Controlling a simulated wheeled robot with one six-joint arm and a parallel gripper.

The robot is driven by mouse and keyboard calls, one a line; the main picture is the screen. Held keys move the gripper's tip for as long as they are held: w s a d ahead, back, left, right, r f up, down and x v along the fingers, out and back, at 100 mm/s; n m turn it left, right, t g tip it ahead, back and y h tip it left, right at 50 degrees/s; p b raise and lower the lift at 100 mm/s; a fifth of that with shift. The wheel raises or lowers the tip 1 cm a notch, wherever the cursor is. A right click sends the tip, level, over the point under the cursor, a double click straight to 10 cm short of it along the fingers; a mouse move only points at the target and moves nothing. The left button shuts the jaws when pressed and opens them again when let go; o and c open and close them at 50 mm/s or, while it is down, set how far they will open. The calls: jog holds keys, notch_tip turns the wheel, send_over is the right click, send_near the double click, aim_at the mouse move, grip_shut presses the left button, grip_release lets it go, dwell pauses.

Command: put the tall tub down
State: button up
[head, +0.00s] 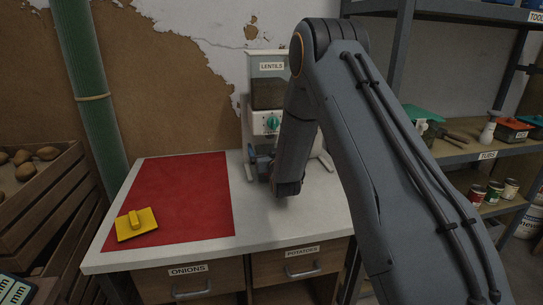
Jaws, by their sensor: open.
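My gripper (263,168) is at the end of my arm, low over the white table (275,228), in front of the lentil dispenser. It is small and partly hidden by my wrist, and its jaws are open. I see nothing held in it. I cannot make out a tall tub on the table or at the gripper; my arm covers part of the table's right side. A shelf labelled TUBS (488,155) at the right bears a tub with a red lid (511,129) and a green-lidded one (424,115).
A red mat (180,195) covers the table's left part, with a yellow tool (137,224) on its front left corner. The dispenser (268,95) stands at the back. Cans (493,192) stand on a lower shelf. A potato crate (50,195) is at left. The front middle tabletop is clear.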

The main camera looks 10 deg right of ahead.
jog(key=s+g, duration=0.1)
jog(key=s, duration=0.4)
jog(key=s+f+g, duration=0.1)
jog(key=s+g, duration=0.1)
jog(key=s, duration=0.3)
jog(key=s+f+g+b, duration=0.1)
jog(key=s+g, duration=0.1)
jog(key=s, duration=0.4)
jog(key=shift+s+d+f, duration=0.1)
jog(key=shift+d+f, duration=0.05)
jog(key=shift+d, duration=0.1)
jog(key=s+g, duration=0.1)
jog(key=s, duration=0.2)
jog(key=s+f+g, duration=0.1)
jog(key=s+g, duration=0.1)
jog(key=s, duration=0.2)
jog(key=s+f+g, duration=0.1)
jog(key=s+g, duration=0.1)
jog(key=s, duration=0.2)
jog(key=shift+s+d, duration=0.2)
jog(key=s+r+g, duration=0.1)
jog(key=s+g, duration=0.7)
jog(key=s, duration=1.4)
jog(key=shift+s+r, duration=0.3)
jog(key=shift+s, duration=0.05)
jog(key=shift+d, duration=0.1)
jog(key=shift+a+r, duration=0.15)
jog(key=shift+a, duration=0.15)
